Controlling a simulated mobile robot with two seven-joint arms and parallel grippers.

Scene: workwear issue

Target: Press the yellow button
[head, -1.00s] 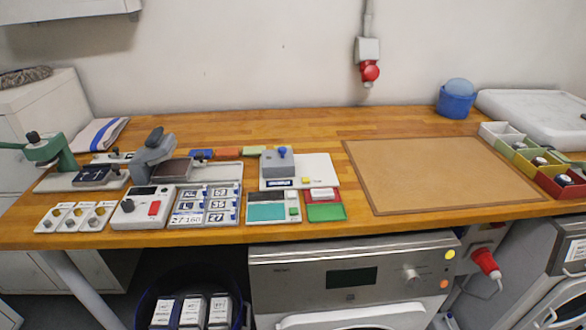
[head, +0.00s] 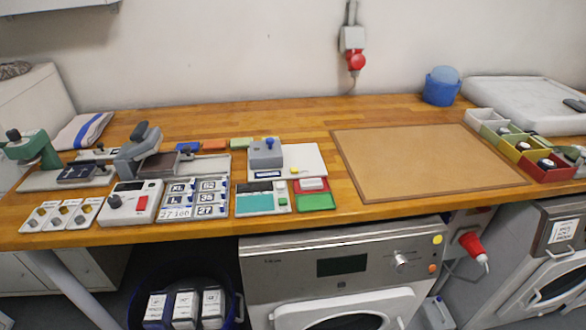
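A round yellow button-like disc (head: 437,240) is at the right end of the front panel of the washing machine (head: 290,262), under the bench edge. An orange disc (head: 432,268) is below it. A small yellow spot (head: 294,170) also shows on the white plate beside the grey block with a blue knob (head: 266,153); I cannot tell if it is a button. Neither of my grippers is in view.
The wooden bench (head: 300,108) holds several presses, label plates and small boxes on its left half. A brown mat (head: 425,160) lies bare at the right. Coloured bins (head: 523,152), a blue tub (head: 440,88) and a white tray (head: 540,100) stand beyond it.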

